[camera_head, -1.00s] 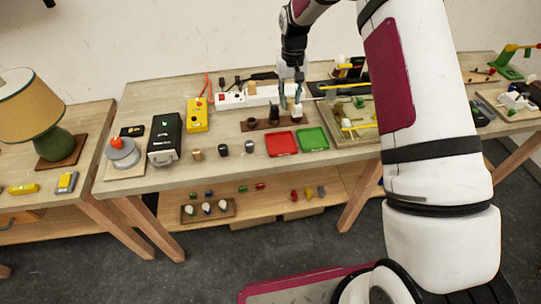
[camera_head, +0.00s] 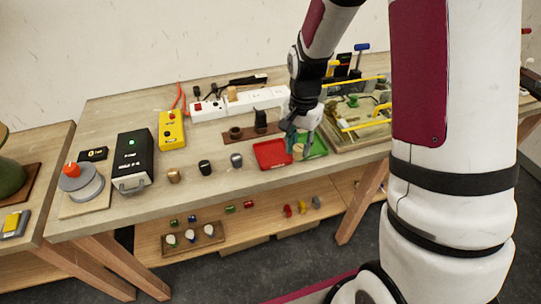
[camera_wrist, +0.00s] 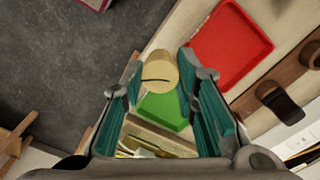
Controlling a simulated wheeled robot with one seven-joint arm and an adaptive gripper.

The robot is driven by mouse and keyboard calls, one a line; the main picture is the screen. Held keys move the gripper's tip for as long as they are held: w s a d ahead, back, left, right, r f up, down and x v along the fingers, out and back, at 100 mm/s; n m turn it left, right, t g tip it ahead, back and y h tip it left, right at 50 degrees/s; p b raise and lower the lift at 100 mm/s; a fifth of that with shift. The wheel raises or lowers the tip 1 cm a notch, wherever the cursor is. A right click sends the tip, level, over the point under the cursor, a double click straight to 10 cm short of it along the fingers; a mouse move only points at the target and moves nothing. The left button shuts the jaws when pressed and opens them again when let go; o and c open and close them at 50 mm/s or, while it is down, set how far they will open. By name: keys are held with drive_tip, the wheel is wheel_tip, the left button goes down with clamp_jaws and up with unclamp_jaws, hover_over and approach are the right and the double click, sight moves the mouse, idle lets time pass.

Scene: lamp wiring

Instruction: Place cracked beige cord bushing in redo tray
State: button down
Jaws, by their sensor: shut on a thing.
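My gripper (camera_head: 299,145) is above the two trays, between them in the head view. In the wrist view my gripper (camera_wrist: 160,75) is shut on the beige cord bushing (camera_wrist: 158,72), which has a dark crack line across its face. The bushing sits at the fingertips. The red tray (camera_wrist: 247,62) lies to the right of the fingers there and looks empty; it also shows in the head view (camera_head: 266,155). The green tray (camera_wrist: 165,113) shows between the fingers, partly hidden. No label shows which tray is for redo.
A brown wooden holder (camera_head: 240,134) with dark parts stands behind the red tray. A white power strip (camera_head: 262,98) lies farther back. Small bushings (camera_head: 205,167) stand left of the trays. A fixture board (camera_head: 345,125) is at the right. The bench's front edge is close to the trays.

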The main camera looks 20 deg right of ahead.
drive_tip(key=s+d+m+b, duration=0.1)
drive_tip(key=s+d+m, duration=0.1)
drive_tip(key=s+m, duration=0.5)
drive_tip(key=m, duration=0.2)
hover_over(272, 155)
wheel_tip(272, 155, down, 2)
drive_tip(key=shift+f, duration=0.1)
drive_tip(key=shift+f+p, duration=0.55)
drive_tip(key=shift+f, duration=1.15)
drive_tip(key=shift+f, duration=0.1)
drive_tip(key=c, duration=1.2)
unclamp_jaws()
drive_tip(key=shift+c, duration=0.2)
